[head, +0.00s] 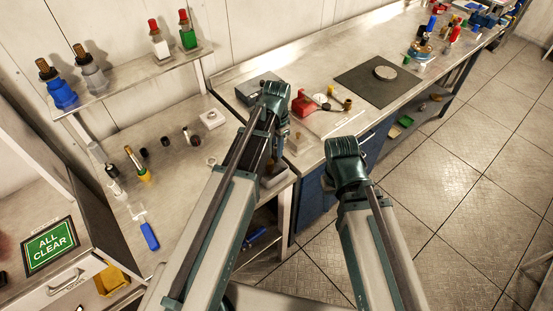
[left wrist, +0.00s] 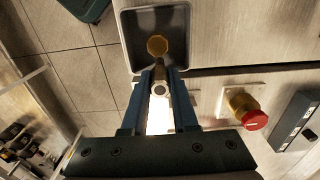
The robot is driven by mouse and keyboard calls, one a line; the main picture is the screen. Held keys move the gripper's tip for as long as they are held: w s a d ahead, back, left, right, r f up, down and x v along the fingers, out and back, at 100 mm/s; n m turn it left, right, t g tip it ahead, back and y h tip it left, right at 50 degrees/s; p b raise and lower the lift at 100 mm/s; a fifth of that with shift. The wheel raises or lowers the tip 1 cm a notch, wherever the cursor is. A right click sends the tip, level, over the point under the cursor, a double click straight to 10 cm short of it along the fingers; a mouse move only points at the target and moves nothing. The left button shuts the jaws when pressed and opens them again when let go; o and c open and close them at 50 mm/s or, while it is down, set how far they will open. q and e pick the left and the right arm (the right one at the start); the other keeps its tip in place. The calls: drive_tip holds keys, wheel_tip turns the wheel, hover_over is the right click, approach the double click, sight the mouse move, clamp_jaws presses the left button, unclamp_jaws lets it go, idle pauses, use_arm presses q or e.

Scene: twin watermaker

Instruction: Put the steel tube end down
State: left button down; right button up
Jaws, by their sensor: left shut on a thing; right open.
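My left gripper (left wrist: 159,82) is shut on a small steel tube end (left wrist: 160,89), whose round open end shows between the fingertips in the left wrist view. Just beyond the fingertips in that view is a brass hexagonal piece (left wrist: 157,45) inside a grey tray (left wrist: 126,30). I cannot tell whether the tube touches the brass piece. In the head view my left gripper (head: 283,125) is over the bench corner, and its fingers are mostly hidden by the arm. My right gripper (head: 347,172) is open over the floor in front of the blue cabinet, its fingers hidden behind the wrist.
The left bench (head: 185,195) holds several small parts.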

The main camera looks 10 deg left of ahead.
use_arm(q)
wheel_tip(320, 180, down, 4)
drive_tip(key=b, duration=0.3)
drive_tip(key=shift+r+b, duration=0.2)
drive_tip(key=shift+b, duration=0.15)
drive_tip(key=shift+f, duration=0.15)
drive_tip(key=c, duration=0.7)
unclamp_jaws()
